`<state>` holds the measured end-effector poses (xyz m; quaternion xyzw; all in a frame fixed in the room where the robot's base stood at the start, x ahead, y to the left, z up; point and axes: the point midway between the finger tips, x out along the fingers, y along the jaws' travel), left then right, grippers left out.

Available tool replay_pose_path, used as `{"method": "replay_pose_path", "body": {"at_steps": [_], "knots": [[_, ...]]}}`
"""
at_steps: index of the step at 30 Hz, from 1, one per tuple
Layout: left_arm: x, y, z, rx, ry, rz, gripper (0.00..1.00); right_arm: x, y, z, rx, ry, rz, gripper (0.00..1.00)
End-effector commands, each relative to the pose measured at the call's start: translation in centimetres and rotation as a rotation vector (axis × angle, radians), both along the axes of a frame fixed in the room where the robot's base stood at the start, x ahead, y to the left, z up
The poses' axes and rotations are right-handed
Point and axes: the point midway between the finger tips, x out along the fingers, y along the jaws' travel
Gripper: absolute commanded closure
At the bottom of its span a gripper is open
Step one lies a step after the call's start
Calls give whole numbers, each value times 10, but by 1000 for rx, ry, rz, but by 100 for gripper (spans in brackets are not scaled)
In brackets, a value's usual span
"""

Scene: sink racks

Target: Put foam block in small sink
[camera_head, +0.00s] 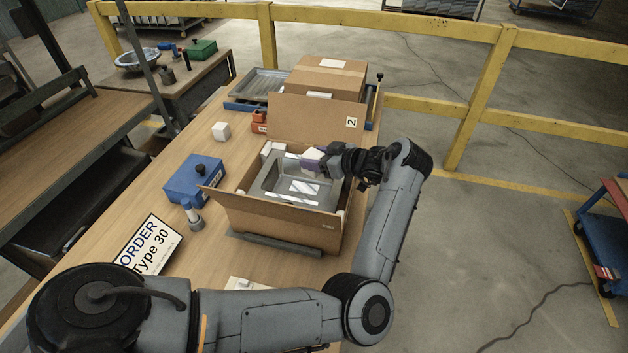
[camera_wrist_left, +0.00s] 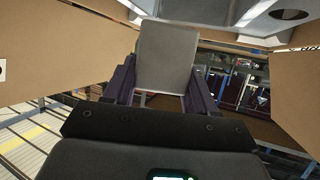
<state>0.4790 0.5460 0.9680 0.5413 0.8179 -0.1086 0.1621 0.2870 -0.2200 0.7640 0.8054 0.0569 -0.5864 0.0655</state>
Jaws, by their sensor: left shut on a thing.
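The small sink (camera_head: 268,184), grey metal, lies inside an open cardboard box (camera_head: 285,221) on the table. My left gripper (camera_head: 314,160) is over the back part of the box, reaching in from the right. It is shut on a whitish foam block (camera_head: 313,154). In the left wrist view the foam block (camera_wrist_left: 165,55) sits between the two dark purple fingers (camera_wrist_left: 162,80), and the sink (camera_wrist_left: 225,10) shows at the top edge. The head view does not show clearly whether the block touches the sink. My right gripper is not in view.
Another white block (camera_head: 272,149) is at the box's back left corner. The raised back flap (camera_head: 300,119) stands behind my gripper. A blue box (camera_head: 195,180), a white cube (camera_head: 221,131) and an order sign (camera_head: 148,247) are on the table's left. A closed carton (camera_head: 325,78) stands behind.

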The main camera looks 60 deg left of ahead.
Motion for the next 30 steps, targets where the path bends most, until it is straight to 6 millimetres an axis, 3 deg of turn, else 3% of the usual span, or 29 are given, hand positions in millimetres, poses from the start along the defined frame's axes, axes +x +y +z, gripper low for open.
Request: {"method": "replay_pose_path", "body": {"at_steps": [8,16,30], "knots": [[0,0,-23,0,0,-1,72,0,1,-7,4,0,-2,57],[0,0,-58,0,-1,-2,72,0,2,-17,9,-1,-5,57],[0,0,-65,0,-2,-1,72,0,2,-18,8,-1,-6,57]]}}
